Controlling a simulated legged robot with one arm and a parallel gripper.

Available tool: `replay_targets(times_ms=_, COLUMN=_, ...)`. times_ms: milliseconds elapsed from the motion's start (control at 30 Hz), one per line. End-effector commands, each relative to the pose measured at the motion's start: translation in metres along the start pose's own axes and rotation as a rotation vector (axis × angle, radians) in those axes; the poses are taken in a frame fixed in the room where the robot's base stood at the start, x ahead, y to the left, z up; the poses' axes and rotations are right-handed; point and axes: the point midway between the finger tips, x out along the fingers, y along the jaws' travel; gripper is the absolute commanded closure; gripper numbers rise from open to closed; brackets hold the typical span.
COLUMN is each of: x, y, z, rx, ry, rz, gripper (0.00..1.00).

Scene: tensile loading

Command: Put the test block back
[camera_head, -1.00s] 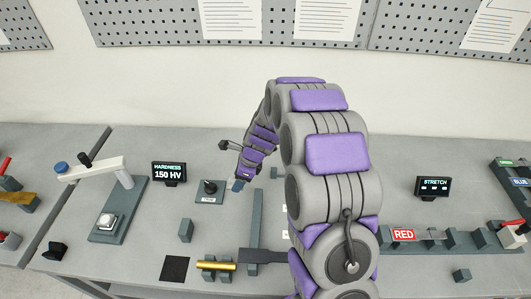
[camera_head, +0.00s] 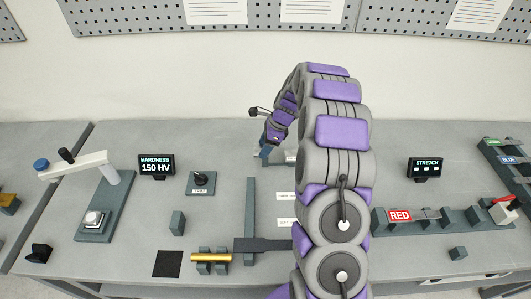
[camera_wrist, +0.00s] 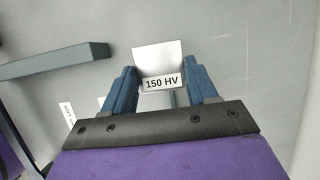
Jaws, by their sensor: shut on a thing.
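The test block (camera_wrist: 158,58) is a pale, flat-faced block with a "150 HV" label, seen in the wrist view. My gripper (camera_wrist: 161,88) is shut on it, with one blue finger on each side. In the head view my gripper (camera_head: 265,152) hangs over the back middle of the bench. The block cannot be made out there, and my arm hides part of the bench to the right. I cannot tell whether the block touches the surface.
White label cards (camera_head: 286,196) lie right of a long grey bar (camera_head: 251,222). The hardness tester (camera_head: 105,215) stands at left near a display (camera_head: 156,165) reading 150 HV. A joystick box (camera_head: 201,182) sits left of my gripper. The stretch rig (camera_head: 440,218) is at right.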

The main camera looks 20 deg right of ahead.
Motion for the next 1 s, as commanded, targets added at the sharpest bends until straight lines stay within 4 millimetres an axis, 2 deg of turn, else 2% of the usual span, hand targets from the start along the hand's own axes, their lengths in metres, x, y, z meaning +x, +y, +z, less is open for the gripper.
replay_targets(times_ms=67, x=-0.001, y=-0.005, z=-0.008, rx=0.003, ry=-0.001, rz=-0.002, gripper=0.87)
replay_targets(times_ms=200, x=0.022, y=-0.004, z=-0.017, rx=0.003, ry=-0.003, rz=0.002, gripper=0.87)
replay_targets(times_ms=300, x=0.032, y=-0.004, z=-0.019, rx=0.002, ry=-0.001, rz=-0.001, gripper=0.87)
replay_targets(times_ms=600, x=0.033, y=-0.002, z=-0.014, rx=0.0, ry=0.004, rz=-0.001, gripper=0.87)
replay_targets(times_ms=633, x=0.033, y=-0.002, z=-0.015, rx=0.0, ry=0.004, rz=-0.001, gripper=0.41)
replay_targets(times_ms=900, x=0.032, y=-0.004, z=-0.019, rx=0.002, ry=-0.001, rz=-0.002, gripper=0.17)
replay_targets(times_ms=1000, x=0.032, y=-0.004, z=-0.019, rx=0.002, ry=-0.001, rz=-0.001, gripper=0.17)
